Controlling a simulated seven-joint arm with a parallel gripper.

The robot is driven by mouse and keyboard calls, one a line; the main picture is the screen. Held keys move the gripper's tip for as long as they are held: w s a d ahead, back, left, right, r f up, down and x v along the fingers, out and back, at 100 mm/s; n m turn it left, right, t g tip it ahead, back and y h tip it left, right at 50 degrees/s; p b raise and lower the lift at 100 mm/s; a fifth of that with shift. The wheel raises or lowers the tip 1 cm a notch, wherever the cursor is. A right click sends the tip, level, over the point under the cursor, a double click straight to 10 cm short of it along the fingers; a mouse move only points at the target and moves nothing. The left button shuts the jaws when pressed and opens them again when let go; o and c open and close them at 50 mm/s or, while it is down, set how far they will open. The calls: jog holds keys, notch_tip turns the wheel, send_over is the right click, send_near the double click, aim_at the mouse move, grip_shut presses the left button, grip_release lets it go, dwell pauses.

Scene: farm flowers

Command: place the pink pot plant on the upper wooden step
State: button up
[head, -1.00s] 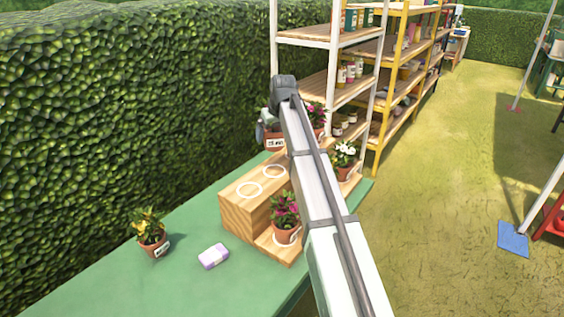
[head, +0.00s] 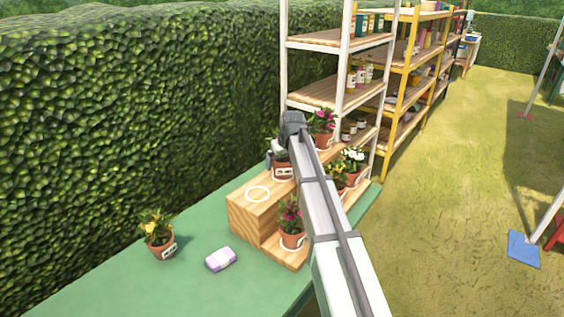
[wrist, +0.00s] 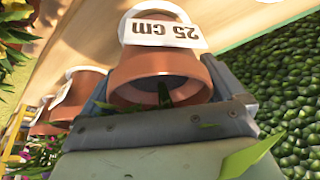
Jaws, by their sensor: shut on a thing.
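My gripper (head: 271,160) is shut on a terracotta pot plant (head: 283,176) at the upper wooden step (head: 246,205). I cannot tell whether the pot touches the step. In the wrist view the held pot (wrist: 150,68) sits between the fingers, with a white "25 cm" label and a few green leaves; its flower colour is hidden. A pink-flowered pot plant (head: 290,218) stands on the lower step (head: 274,250), in front. Another pink-flowered pot plant (head: 321,122) stands at the far end of the upper step. A white ring (head: 257,194) on the upper step is empty.
White-flowered (head: 352,158) and yellow-flowered (head: 338,174) pot plants stand on the lower step, partly behind my arm. A yellow-flowered pot plant (head: 158,236) and a lilac-and-white block (head: 220,259) are on the green table (head: 120,280). A hedge and shelves stand close behind.

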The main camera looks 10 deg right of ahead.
jog(key=o, duration=1)
jog(key=shift+f, duration=0.1)
jog(key=v, duration=1.2)
